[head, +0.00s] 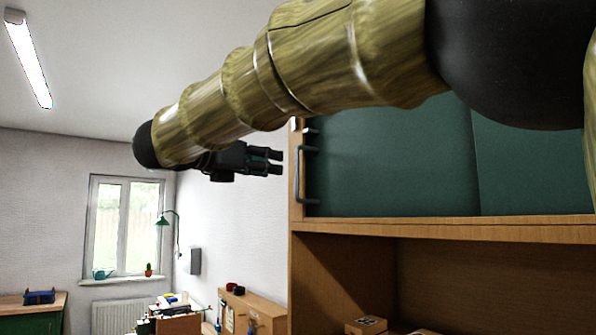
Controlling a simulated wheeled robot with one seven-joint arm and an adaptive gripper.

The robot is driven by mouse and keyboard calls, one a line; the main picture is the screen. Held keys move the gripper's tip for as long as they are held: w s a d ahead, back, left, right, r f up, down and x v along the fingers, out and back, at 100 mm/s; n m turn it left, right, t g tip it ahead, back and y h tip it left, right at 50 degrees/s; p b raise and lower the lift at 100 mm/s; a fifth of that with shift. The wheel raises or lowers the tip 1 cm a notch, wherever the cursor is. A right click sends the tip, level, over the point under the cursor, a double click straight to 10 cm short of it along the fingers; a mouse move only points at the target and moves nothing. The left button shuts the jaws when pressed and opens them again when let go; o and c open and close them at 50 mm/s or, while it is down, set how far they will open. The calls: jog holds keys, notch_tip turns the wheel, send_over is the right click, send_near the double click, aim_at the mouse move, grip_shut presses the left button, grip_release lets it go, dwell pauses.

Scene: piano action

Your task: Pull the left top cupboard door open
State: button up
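The left top cupboard door (390,165) is a dark green panel at the right and looks shut, its upper part hidden behind my arm. A slim metal bar handle (300,178) stands upright near its left edge. My gripper (277,162) is black and points right, just left of the handle's upper part in the picture. Its fingers are apart with a gap between them, and nothing shows in it. It looks clear of the handle, but the depth between them is hard to judge.
A second green door (535,170) adjoins on the right. Below is an open wooden shelf (340,270) with small boxes (366,325). A window (122,228), a green lamp (166,220) and cluttered low furniture (255,308) stand farther back left.

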aim_at(296, 169)
jog(key=p+x, duration=0.4)
jog(key=x, duration=0.3)
jog(key=shift+w+d, duration=0.1)
jog(key=shift+w, duration=0.2)
jog(key=shift+w+d+r+p, duration=0.1)
jog(key=shift+w+d+p, duration=0.1)
jog(key=shift+d+p, duration=0.15)
jog(key=shift+w+d+f+p, duration=0.2)
jog(key=shift+w+d, duration=0.1)
jog(key=shift+w, duration=0.15)
jog(key=shift+w+d+f+p, duration=0.1)
jog(key=shift+w+d+p, duration=0.15)
jog(key=shift+w, duration=0.2)
jog(key=shift+s+r, duration=0.1)
jog(key=shift+s, duration=0.1)
jog(key=shift+w, duration=0.1)
grip_shut()
